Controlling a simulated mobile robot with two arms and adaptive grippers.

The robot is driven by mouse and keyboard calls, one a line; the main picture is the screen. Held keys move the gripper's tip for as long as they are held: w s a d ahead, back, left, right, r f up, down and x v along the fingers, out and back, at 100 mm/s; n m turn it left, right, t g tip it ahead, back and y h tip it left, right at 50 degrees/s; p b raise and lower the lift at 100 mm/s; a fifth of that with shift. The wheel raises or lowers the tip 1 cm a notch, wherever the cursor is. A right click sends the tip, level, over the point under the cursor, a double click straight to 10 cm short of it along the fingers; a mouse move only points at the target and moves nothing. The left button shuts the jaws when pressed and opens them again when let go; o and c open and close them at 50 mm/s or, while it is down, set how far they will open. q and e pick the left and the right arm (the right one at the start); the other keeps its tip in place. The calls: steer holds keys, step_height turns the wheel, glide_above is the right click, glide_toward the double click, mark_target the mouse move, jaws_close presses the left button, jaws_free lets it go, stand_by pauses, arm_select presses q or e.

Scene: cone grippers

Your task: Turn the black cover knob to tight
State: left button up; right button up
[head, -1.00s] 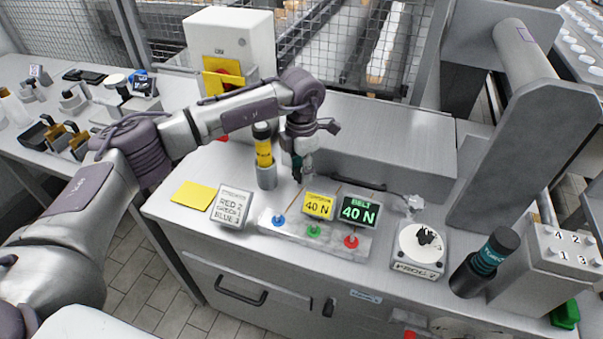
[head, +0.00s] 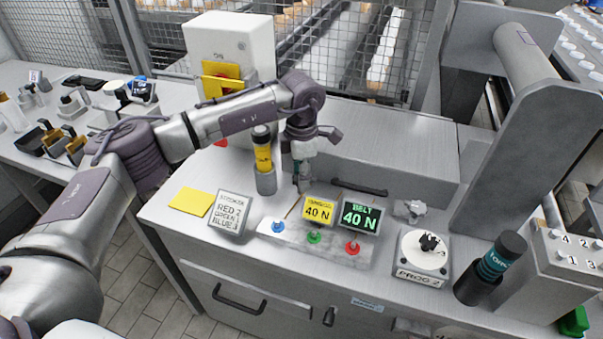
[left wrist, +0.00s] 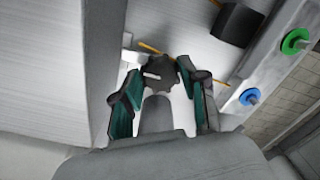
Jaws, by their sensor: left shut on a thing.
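The black cover knob (left wrist: 160,73) shows in the left wrist view as a round, lobed dark knob with a white pointer mark facing left. It sits on a pale plate with thin orange-brown lines on either side. My left gripper (left wrist: 164,84) is shut on it, with one teal-padded finger on each side. In the head view my left gripper (head: 301,180) points down at the bench behind the tension sign, and hides the knob there. My right gripper is not in view.
A yellow "40 N" sign (head: 319,211) and a green "40 N" display (head: 361,216) stand close to the gripper's right. Blue (head: 278,226), green and red buttons lie in front. A yellow-and-black cylinder (head: 263,155) stands left. A dial (head: 424,258) is farther right.

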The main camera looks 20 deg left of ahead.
arm_select(q)
steer(key=o, duration=1.1)
steer(key=shift+o, duration=0.2)
step_height(320, 180, up, 12)
